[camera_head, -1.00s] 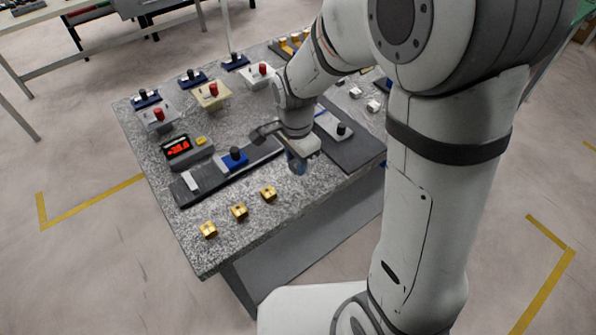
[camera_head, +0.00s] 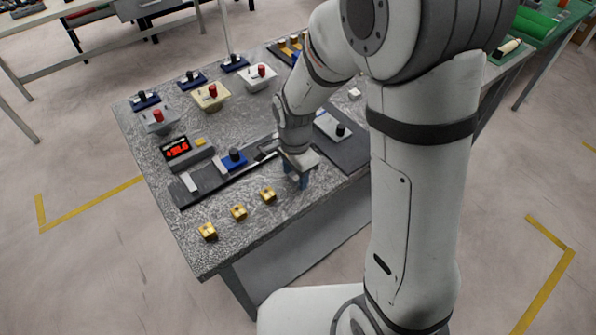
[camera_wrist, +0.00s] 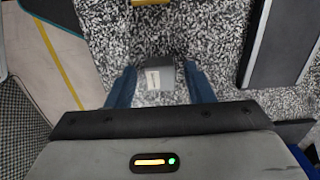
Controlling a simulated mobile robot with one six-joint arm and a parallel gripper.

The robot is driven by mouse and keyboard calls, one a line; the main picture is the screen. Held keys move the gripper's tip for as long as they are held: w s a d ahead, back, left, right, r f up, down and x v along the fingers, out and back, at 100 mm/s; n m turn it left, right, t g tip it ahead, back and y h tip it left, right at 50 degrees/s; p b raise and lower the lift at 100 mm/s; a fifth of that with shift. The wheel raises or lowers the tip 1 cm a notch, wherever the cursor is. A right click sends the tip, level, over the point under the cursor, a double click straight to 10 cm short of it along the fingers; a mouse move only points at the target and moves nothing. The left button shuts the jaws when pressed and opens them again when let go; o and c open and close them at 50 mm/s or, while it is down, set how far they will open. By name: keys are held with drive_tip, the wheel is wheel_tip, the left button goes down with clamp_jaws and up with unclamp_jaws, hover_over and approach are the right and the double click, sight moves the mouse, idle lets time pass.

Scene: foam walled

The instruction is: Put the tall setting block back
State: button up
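My gripper (camera_head: 300,182) points down at the front right of the granite table, just right of the row of brass blocks. In the wrist view its two blue fingers (camera_wrist: 160,82) are apart. A small grey block (camera_wrist: 161,79) with a pale label shows between them, with a gap visible on each side. It looks like the tall setting block, but its height cannot be judged from above. In the head view the fingers hide it.
Three brass blocks (camera_head: 238,211) stand to the left along the front edge. Behind are a dark rail with a blue slide (camera_head: 234,159), a red digital readout (camera_head: 176,148) and a dark plate with a grey fixture (camera_head: 333,127). Red-knobbed pieces (camera_head: 211,94) stand farther back.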

sight(296, 176)
drive_tip(key=shift+r, duration=0.1)
wheel_tip(296, 176, up, 12)
drive_tip(key=s+d+r+n+t, duration=0.2)
drive_tip(key=s+d+r+n, duration=0.3)
drive_tip(key=s+d+n, duration=0.6)
drive_tip(key=shift+s+d+t, duration=0.4)
drive_tip(key=shift+s+d, duration=0.3)
drive_tip(key=shift+d, duration=0.4)
drive_tip(key=shift+s, duration=0.1)
